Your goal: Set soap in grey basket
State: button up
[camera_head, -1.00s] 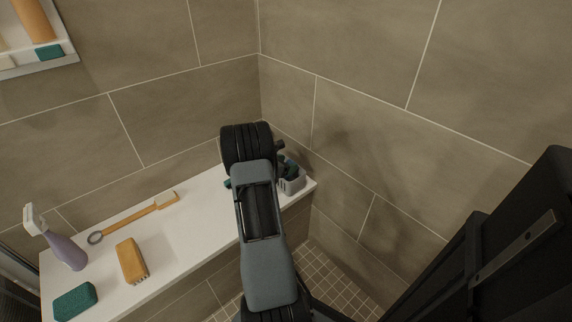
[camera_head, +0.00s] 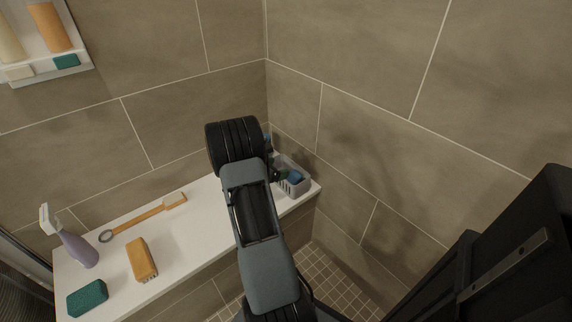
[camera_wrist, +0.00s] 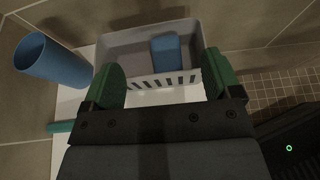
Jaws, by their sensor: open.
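The grey basket (camera_head: 303,186) stands at the far right end of the white ledge, in the corner. In the wrist view the basket (camera_wrist: 128,58) lies just ahead of my gripper, its slotted wall facing me. A blue block that looks like the soap (camera_wrist: 165,50) rests inside it; in the head view the soap (camera_head: 295,177) shows partly above the basket's edge. My gripper (camera_wrist: 163,80) is open, its green-padded fingers wide apart at the near side of the basket, with the soap beyond and apart from them. My arm hides part of the basket's surroundings in the head view.
A blue cup (camera_wrist: 52,62) stands left of the basket. A teal object (camera_wrist: 62,127) lies nearby. On the ledge (camera_head: 200,225) are a long-handled brush (camera_head: 145,216), an orange brush (camera_head: 141,259), a teal sponge (camera_head: 88,298) and a spray bottle (camera_head: 76,247). Tiled walls close the corner.

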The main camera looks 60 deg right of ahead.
jog(key=s+a+r+m+t+y, duration=0.1)
jog(key=a+r+m+y, duration=0.3)
jog(key=a, duration=1)
jog(key=s+a+r+m+t+y, duration=0.2)
jog(key=a+r+m+t+y, duration=0.1)
jog(key=a, duration=1.1)
jog(key=s+a+r+m+t+y, duration=0.2)
jog(key=a+r+m+y, duration=0.4)
jog(key=a, duration=0.8)
jog(key=shift+r+m+t+p, duration=0.35)
jog(key=shift+m+t, duration=0.15)
jog(key=shift+m, duration=0.2)
jog(key=shift+s+r, duration=0.1)
